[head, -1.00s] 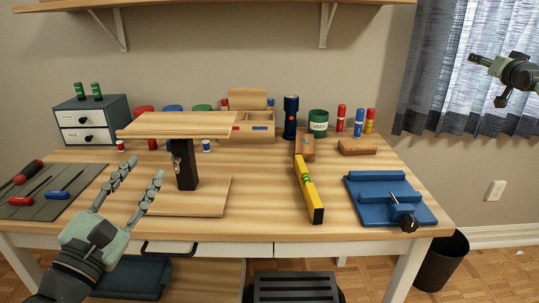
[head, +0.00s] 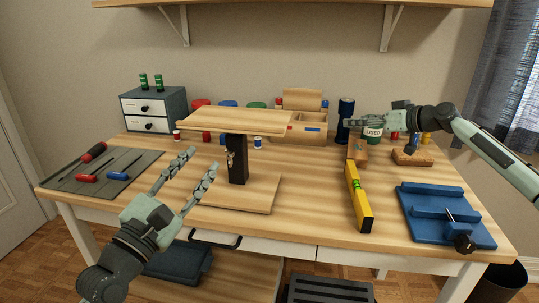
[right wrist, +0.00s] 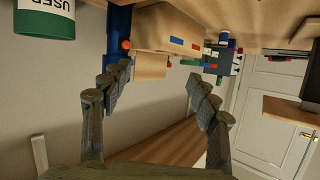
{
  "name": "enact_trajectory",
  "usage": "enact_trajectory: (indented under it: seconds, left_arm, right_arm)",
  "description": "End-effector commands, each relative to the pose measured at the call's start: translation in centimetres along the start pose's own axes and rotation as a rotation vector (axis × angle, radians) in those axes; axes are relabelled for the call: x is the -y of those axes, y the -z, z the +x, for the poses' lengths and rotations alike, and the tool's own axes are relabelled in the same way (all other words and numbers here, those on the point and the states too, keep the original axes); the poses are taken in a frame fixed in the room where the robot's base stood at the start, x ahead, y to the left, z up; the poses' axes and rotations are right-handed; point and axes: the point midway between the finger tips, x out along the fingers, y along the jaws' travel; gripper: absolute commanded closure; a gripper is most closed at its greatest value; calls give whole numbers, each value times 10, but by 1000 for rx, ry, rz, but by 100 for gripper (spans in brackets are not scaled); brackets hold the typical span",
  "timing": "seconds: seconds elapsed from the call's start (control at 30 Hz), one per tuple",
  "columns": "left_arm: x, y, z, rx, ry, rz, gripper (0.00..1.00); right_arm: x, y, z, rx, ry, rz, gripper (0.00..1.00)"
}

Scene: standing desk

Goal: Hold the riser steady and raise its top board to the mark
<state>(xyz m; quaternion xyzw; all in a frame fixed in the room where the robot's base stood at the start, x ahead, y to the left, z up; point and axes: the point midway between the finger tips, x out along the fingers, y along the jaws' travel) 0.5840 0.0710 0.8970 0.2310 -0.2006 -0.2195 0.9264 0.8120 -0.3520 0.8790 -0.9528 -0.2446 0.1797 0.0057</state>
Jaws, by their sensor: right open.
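The riser has a wooden top board (head: 235,121), a black column (head: 238,172) with a small metal fitting on its left side, and a wooden base board (head: 262,194) on the desk. The top board looks about level. I cannot make out a height mark. My left gripper (head: 202,160) is open and empty, its fingers pointing toward the column from the front left, apart from it. My right gripper (head: 349,123) is in the air right of the top board, in front of the blue flashlight and green cup. The right wrist view shows its fingers (right wrist: 157,75) spread and empty.
A yellow level (head: 358,197) and a blue vise-like fixture (head: 440,212) lie on the desk's right. A wooden organizer (head: 305,128), flashlight (head: 345,108) and green cup (head: 372,137) stand behind. A grey mat (head: 105,168) with screwdrivers lies left. A wall shelf hangs above.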

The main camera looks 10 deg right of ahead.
Motion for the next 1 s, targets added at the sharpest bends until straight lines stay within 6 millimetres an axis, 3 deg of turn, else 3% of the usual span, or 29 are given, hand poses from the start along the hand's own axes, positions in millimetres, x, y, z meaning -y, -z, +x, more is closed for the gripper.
enact_trajectory:
  seconds: [0.03, 0.1, 0.3, 0.5, 0.6, 0.77, 1.0]
  left_arm:
    - [0, 0, 0, 0, 0, 0, 66]
    - [0, 0, 0, 0, 0, 0, 66]
    - [0, 0, 0, 0, 0, 0, 66]
    - [0, 0, 0, 0, 0, 0, 66]
    - [0, 0, 0, 0, 0, 0, 66]
    - [0, 0, 0, 0, 0, 0, 66]
    - [0, 0, 0, 0, 0, 0, 66]
  right_arm:
    - [30, -5, 14, 12, 68, -31, 39]
    - [69, -11, 28, 25, 161, -76, 39]
    - [179, -29, 52, 33, 425, -204, 39]
    - [258, -40, 56, 9, 619, -296, 39]
    - [279, -43, 55, -1, 673, -320, 39]
    - [294, -44, 58, -8, 705, -335, 39]
    - [316, -48, 85, -8, 704, -336, 39]
